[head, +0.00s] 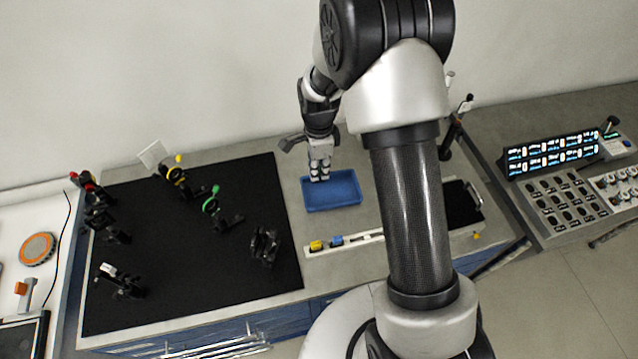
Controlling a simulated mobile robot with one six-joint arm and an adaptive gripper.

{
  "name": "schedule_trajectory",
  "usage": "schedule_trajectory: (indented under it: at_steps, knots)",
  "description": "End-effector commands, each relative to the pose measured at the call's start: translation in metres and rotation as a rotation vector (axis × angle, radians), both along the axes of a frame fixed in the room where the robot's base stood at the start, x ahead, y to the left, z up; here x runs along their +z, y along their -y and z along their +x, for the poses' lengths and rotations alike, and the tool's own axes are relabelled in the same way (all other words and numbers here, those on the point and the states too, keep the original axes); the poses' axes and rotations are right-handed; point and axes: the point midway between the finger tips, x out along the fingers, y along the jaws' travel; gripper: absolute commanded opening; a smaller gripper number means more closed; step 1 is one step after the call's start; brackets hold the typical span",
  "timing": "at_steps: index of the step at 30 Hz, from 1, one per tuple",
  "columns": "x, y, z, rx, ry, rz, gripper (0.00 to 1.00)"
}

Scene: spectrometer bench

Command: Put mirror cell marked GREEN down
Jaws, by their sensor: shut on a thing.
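My gripper (319,177) points down over the blue tray (345,207), at its upper left part. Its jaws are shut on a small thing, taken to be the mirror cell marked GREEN. The fingers hide nearly all of it, and I cannot make out a green mark on it. I cannot tell whether it touches the tray floor. The rest of the tray looks empty. A green-ringed mount (211,204) stands on the black board (200,285), to the left of my gripper and apart from it.
A yellow-marked mount (172,176) and several dark mounts stand on the board. A pale rail (361,240) with yellow and blue blocks lies in front of the tray. A dark tray (462,205) is at right. Bare grey bench surrounds the blue tray.

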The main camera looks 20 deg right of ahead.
Motion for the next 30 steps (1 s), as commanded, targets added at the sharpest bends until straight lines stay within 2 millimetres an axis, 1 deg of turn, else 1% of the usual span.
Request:
schedule_trajectory:
  at_steps: [1,3,10,15,17,25,29,30]
  knots:
    - [-0.011,0.0,0.0,0.0,-0.002,0.0,0.0]
    - [-0.02,0.0,0.0,0.0,-0.001,0.0,0.0]
    - [-0.035,0.0,0.0,0.0,0.001,0.0,0.0]
    - [-0.062,0.0,0.0,0.0,-0.001,0.0,0.0]
    - [-0.068,0.0,0.0,0.0,0.0,0.0,0.0]
    - [-0.07,0.0,0.001,0.0,0.002,0.0,0.0]
    - [-0.074,0.0,0.0,0.0,0.002,0.0,0.0]
    - [-0.074,0.0,0.0,0.0,0.002,0.0,0.13]
